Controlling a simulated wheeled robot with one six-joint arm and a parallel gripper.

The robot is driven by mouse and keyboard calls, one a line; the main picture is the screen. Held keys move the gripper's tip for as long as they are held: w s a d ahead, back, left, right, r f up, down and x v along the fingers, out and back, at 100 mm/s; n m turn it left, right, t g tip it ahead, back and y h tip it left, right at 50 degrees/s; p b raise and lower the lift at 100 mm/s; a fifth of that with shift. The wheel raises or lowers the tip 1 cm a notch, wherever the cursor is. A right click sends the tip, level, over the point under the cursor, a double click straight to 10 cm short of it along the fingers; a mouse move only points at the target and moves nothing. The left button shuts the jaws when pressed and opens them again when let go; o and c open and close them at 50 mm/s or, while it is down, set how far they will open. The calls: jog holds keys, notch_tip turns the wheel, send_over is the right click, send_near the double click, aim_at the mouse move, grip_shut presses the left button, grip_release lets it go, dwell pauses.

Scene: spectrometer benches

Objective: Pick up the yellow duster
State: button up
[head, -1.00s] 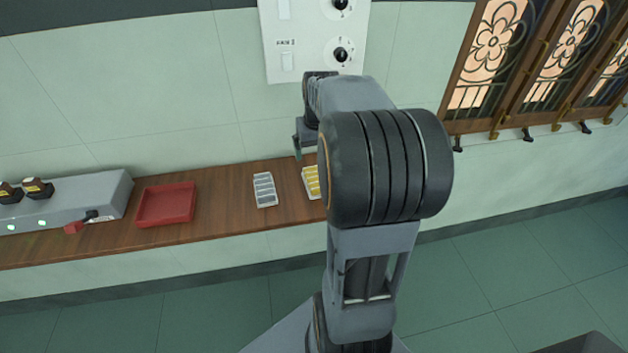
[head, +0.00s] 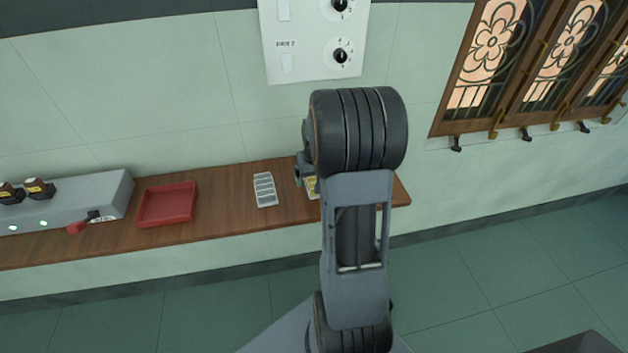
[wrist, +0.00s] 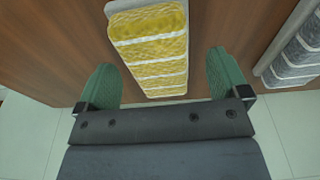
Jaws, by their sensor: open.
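The yellow duster (wrist: 152,50) lies on the wooden bench in the wrist view. It is a quilted yellow block with pale stripes and a light backing along one edge. In the head view only a small part of the duster (head: 313,186) shows beside my arm. My gripper (wrist: 163,80) is open, with its green fingers apart and nothing held between them. The near end of the duster shows between and just beyond the fingers. I cannot tell the height of the fingers above the bench. In the head view my gripper is mostly hidden behind my arm.
A grey striped duster (head: 264,189) lies to the left on the bench (head: 222,212); it also shows at the right in the wrist view (wrist: 295,50). A red tray (head: 167,204) and a grey instrument (head: 75,202) stand further left. The wall rises behind the bench.

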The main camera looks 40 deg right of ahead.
jog(key=shift+f, duration=0.6)
jog(key=shift+c, duration=0.2)
jog(key=c, duration=1)
jog(key=shift+r, duration=0.15)
jog(key=shift+r, duration=0.5)
jog(key=s+d+r+b, duration=0.1)
jog(key=s+d+r, duration=0.8)
jog(key=d+r, duration=0.1)
jog(key=shift+s+r+b, duration=0.4)
jog(key=shift+r, duration=0.5)
